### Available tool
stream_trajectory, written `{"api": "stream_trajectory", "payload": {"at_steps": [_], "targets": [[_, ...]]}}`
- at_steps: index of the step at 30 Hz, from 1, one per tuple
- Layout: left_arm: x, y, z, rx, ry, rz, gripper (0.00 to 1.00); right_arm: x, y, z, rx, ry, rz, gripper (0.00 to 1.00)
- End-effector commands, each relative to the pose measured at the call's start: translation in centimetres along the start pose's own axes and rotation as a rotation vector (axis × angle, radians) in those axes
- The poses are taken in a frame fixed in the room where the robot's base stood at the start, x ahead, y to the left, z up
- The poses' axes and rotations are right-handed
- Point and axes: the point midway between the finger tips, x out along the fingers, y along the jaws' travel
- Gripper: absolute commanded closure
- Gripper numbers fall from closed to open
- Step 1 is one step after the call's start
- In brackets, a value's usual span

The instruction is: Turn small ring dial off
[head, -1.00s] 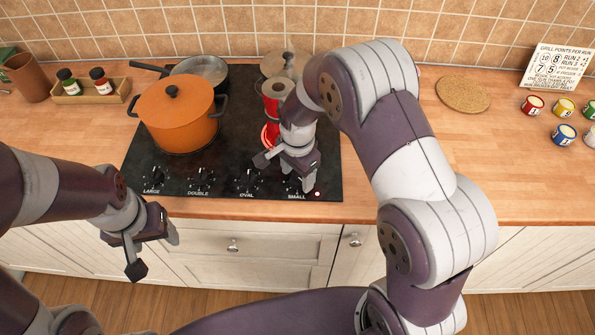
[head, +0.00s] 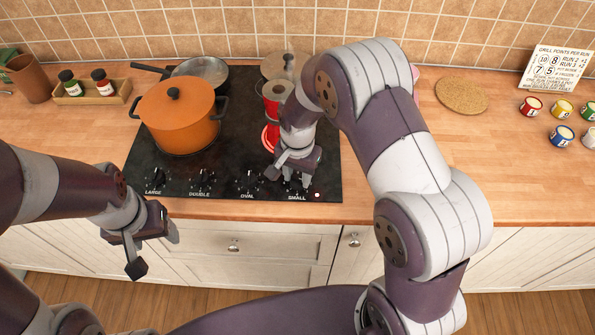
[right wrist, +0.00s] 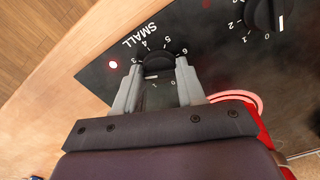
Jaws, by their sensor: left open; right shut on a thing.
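The SMALL dial (right wrist: 158,63) is a black knob on the front edge of the black hob, with printed numbers around it. My right gripper (right wrist: 158,76) is over it, one finger on each side, shut on the knob. In the head view my right gripper (head: 297,180) hides most of this knob, and I cannot tell its setting. A small light (right wrist: 113,65) beside the dial is lit; it also shows in the head view (head: 317,195). A ring on the hob (right wrist: 246,99) glows red. My left gripper (head: 150,250) is open and empty in front of the counter.
An orange pot (head: 178,115), a grey pan (head: 203,70) and a lidded pot (head: 285,66) stand on the hob. The OVAL dial (head: 249,178) is just left.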

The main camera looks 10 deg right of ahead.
Motion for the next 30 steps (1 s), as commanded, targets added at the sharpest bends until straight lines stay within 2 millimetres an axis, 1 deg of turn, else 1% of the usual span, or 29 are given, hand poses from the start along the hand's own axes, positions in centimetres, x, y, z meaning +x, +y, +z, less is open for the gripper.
{"api": "stream_trajectory", "payload": {"at_steps": [6,30], "targets": [[-0.7,0.0,-0.1,0.0,0.0,0.0,0.35,-0.2,0.0,-0.1,-0.204,0.001,-0.001,0.91],[-2.2,0.0,-0.3,0.0,0.0,0.0,0.35,-0.2,-0.1,-0.1,-0.963,0.005,-0.002,0.91]]}}
